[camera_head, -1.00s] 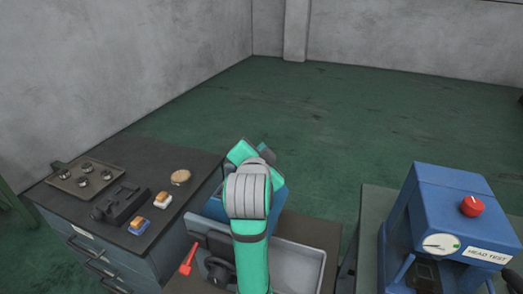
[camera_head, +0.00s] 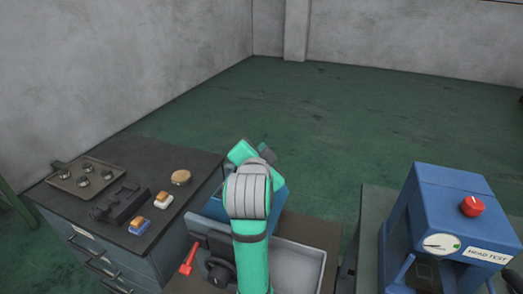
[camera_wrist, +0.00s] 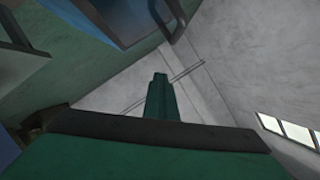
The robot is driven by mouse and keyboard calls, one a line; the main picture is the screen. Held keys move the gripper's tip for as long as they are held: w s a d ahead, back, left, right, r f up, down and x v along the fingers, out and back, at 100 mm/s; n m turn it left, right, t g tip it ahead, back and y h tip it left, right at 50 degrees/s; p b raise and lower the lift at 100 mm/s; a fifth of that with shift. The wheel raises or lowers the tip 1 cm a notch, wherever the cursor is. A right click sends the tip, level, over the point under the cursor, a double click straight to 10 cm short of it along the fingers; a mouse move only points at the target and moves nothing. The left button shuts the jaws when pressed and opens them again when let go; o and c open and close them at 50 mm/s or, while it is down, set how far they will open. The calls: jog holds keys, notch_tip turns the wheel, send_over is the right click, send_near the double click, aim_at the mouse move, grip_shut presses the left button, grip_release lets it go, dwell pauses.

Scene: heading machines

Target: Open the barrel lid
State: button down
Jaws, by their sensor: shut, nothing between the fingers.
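My gripper (camera_wrist: 160,80) is shut and empty in the wrist view, its green fingers together and pointing up the picture. In the head view my green and grey arm reaches over a blue machine and hides much of it, and I cannot make out the gripper there. The blue machine (camera_head: 213,208) shows beside the arm. I cannot pick out a barrel or its lid for certain. A blue surface (camera_wrist: 120,12) shows at the top of the wrist view, apart from the fingers, with a grey curved bar beside it.
A red-handled lever (camera_head: 188,258) and a grey tray (camera_head: 300,265) lie close to my arm. A dark cabinet (camera_head: 140,170) at left carries a tray of small parts (camera_head: 88,178), a black fixture and small blocks. A blue test press (camera_head: 445,205) stands at right. The green floor behind is clear.

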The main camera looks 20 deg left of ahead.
jog(key=c, duration=1.8)
grip_release()
jog(key=shift+c, duration=0.2)
jog(key=shift+s, duration=0.1)
jog(key=v, duration=1)
jog(key=shift+s, duration=0.35)
jog(key=shift+d, duration=0.1)
jog(key=shift+c, duration=0.7)
